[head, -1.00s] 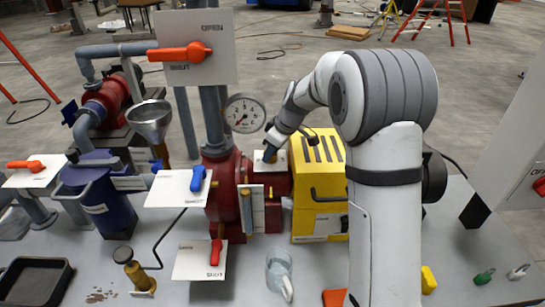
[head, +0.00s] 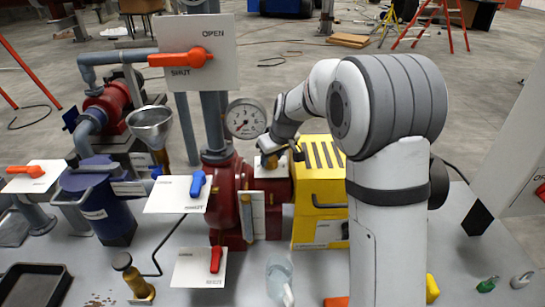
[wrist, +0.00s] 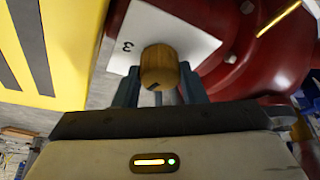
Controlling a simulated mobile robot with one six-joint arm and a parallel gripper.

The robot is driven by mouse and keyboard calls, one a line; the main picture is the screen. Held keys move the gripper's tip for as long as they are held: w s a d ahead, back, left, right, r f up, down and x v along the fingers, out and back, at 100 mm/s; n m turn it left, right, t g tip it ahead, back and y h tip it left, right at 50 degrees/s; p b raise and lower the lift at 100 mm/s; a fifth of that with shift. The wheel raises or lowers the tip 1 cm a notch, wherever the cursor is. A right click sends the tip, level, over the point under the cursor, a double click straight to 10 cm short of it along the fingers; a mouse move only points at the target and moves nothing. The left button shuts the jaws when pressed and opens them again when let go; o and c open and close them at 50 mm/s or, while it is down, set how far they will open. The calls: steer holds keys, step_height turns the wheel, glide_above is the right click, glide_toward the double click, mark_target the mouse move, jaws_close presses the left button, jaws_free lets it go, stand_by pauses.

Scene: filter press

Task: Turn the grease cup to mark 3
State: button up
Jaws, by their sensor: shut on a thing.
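The grease cup is a small brass-coloured knob (wrist: 159,66) in front of a white card (wrist: 190,35) in the wrist view. The figure 3 on the card (wrist: 127,47) shows left of the cup, turned on its side. A dark notch (wrist: 180,88) shows low on the cup. My gripper (wrist: 158,90) has one finger on each side of the cup and is shut on it. In the head view the cup (head: 269,161) shows small at the red pump housing, below my wrist; the card's other marks cannot be read.
The yellow slotted housing (head: 321,185) stands close to the right of the cup. A pressure gauge (head: 245,118) stands behind it to the left. A blue-handled valve (head: 197,184) and a red-handled valve (head: 216,258) are to the left. A clear vessel (head: 279,272) stands in front.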

steer(key=o, duration=1)
steer(key=shift+v, duration=3.9)
